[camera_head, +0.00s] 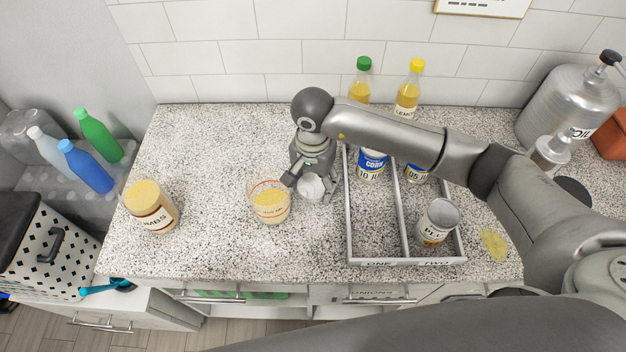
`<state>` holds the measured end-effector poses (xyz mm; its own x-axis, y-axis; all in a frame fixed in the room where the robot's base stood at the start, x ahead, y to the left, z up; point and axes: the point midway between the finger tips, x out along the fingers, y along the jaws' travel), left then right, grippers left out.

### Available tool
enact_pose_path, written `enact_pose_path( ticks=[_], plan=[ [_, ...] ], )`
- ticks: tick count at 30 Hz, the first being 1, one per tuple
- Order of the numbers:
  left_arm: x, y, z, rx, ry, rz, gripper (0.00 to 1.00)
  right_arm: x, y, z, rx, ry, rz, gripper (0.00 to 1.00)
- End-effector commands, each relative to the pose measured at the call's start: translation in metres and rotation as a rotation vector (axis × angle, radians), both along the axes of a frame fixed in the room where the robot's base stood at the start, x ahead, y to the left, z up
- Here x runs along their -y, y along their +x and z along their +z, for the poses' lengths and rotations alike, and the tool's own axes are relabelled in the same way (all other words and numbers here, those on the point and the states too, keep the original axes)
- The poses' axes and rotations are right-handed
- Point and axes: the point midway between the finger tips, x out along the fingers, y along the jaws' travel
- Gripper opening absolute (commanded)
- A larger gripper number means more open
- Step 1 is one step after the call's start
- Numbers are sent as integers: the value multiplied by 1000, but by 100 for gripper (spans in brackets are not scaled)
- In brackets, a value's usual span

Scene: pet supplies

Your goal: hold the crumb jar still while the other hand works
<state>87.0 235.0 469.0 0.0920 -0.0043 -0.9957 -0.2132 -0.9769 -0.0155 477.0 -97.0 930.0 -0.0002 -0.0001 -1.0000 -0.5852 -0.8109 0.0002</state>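The crumb jar (152,206), a clear jar of tan crumbs with a label reading "MBS", stands on the left of the speckled counter, with no gripper at it. A clear measuring cup (270,203) with red markings and yellow contents stands right of it. My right gripper (311,190) points down just right of the cup, its fingers apart around a small white round object (312,187). One finger is close to the cup's rim. I cannot tell whether the fingers grip the white object. My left gripper is not in view.
A divided grey tray (407,262) holds several cans on the right. Two bottles with green and yellow caps (408,90) stand by the wall. A yellow smear (494,244) lies right of the tray. The counter between jar and cup is clear.

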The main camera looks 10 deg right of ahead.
Motion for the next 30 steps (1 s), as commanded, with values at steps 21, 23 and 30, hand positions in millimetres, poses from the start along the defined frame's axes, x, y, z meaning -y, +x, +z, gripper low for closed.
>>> enact_pose_path(
  ticks=[21,23,30],
  plan=[
    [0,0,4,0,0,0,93,0,0,4,-1,0,-1,83],
    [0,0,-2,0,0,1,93,0,1,9,3,0,0,83],
    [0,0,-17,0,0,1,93,0,2,60,6,0,1,83]
  ],
)
